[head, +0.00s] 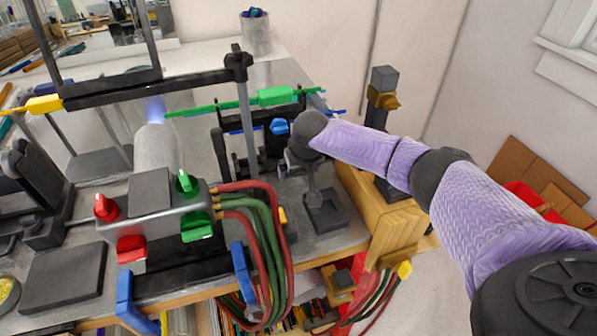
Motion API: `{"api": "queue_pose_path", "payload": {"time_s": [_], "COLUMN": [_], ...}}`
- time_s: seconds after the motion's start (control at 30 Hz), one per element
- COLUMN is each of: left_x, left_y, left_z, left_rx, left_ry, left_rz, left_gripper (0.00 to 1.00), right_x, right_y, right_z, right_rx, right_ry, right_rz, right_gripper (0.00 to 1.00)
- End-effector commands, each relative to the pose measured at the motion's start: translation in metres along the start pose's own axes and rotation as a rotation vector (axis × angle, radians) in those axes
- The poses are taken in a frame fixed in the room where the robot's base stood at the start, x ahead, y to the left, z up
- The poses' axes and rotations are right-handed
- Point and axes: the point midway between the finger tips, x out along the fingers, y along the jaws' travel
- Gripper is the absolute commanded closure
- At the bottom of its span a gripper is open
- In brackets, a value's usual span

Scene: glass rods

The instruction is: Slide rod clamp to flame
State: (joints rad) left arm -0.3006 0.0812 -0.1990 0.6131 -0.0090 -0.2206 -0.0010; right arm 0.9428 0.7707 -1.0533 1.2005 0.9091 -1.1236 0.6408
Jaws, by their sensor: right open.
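A torch (157,150) stands at centre left with a pale blue flame (154,109) at its top. A green rod clamp (275,95) holds a thin green glass rod (205,107), whose left end lies close beside the flame in the picture. A blue clamp (279,127) on a blue rod sits lower and nearer. A yellow clamp (44,104) with a yellow rod is at the far left. My right gripper (291,160) is open, just below and right of the blue clamp; its fingers are small and partly hidden. I cannot tell if it touches anything. My left gripper is out of view.
A dark horizontal bar and upright post (243,110) frame the burner. A valve block (150,198) with red and green knobs feeds red and green hoses (270,230) in front. A wooden stand (385,215) is at the bench's right end.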

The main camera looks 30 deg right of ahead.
Motion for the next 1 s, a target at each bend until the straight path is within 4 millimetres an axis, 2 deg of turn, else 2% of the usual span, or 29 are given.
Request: {"api": "queue_pose_path", "payload": {"time_s": [0.27,0.37,0.7,0.77,1.0], "left_x": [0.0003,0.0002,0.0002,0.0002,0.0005], "left_y": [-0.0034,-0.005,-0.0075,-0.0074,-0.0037], "left_z": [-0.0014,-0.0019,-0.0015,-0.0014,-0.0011], "left_rx": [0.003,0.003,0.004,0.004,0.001], "left_ry": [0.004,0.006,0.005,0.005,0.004], "left_rz": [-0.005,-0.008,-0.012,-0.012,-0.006], "left_gripper": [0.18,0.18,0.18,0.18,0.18], "right_x": [0.0023,0.0023,0.0023,0.0023,0.003], "right_y": [-0.0001,-0.0001,0.0002,0.0002,0.0004], "right_z": [-0.0002,-0.0001,0.0001,0.0001,0.0009], "right_rx": [-0.001,-0.001,-0.001,-0.001,-0.001], "right_ry": [0.0,0.0,-0.001,-0.001,-0.002], "right_rz": [0.0,0.0,0.001,0.001,0.002], "right_gripper": [0.0,0.17,0.89,1.0,1.0]}}
